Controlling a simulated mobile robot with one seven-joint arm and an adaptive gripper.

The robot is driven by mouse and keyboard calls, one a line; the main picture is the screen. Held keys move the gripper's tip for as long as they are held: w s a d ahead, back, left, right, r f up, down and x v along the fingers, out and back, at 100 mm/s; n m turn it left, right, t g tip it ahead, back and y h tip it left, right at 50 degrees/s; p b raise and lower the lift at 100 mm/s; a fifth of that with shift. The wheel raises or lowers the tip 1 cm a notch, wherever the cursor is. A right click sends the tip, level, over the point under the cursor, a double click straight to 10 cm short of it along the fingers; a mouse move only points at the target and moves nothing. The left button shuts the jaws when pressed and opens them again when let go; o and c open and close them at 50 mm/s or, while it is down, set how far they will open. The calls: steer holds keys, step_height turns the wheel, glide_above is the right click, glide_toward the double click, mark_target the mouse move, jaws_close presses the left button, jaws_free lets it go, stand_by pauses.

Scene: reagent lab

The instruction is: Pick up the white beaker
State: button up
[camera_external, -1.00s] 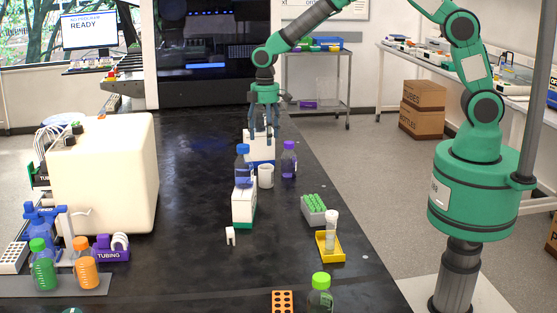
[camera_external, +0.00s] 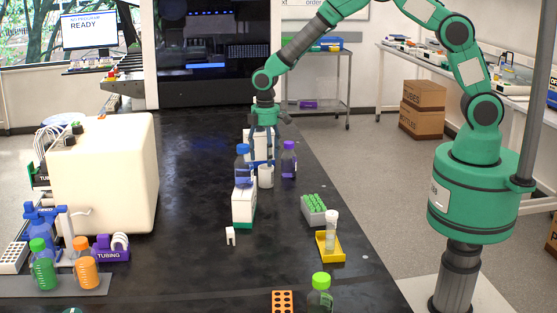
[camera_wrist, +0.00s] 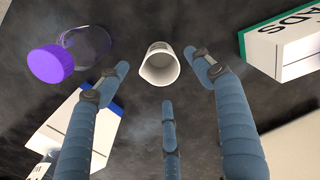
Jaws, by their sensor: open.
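The white beaker (camera_external: 266,178) stands upright on the black bench, between the blue-capped bottle and the purple-capped bottle. In the wrist view the beaker (camera_wrist: 158,66) is seen from above, its open mouth facing the camera, between and ahead of the fingertips. My gripper (camera_external: 263,148) is open and points down just above and slightly behind the beaker. In the wrist view its three blue fingers (camera_wrist: 165,85) are spread and hold nothing. They look apart from the beaker.
A purple-capped bottle (camera_external: 289,162) stands close right of the beaker. A blue-capped bottle (camera_external: 243,168) is at its left, by a white box with a green base (camera_external: 243,207). A white and blue box (camera_wrist: 85,125) is near the fingers. The green tube rack (camera_external: 314,210) is nearer the front.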

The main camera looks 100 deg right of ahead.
mark_target(266, 177)
steer(key=shift+f, duration=0.35)
steer(key=shift+f, duration=0.1)
steer(key=shift+w+a+f+b, duration=0.1)
steer(key=shift+f+b, duration=0.4)
steer(key=shift+f, duration=2)
steer(key=shift+c, duration=0.5)
steer(key=c, duration=1.1)
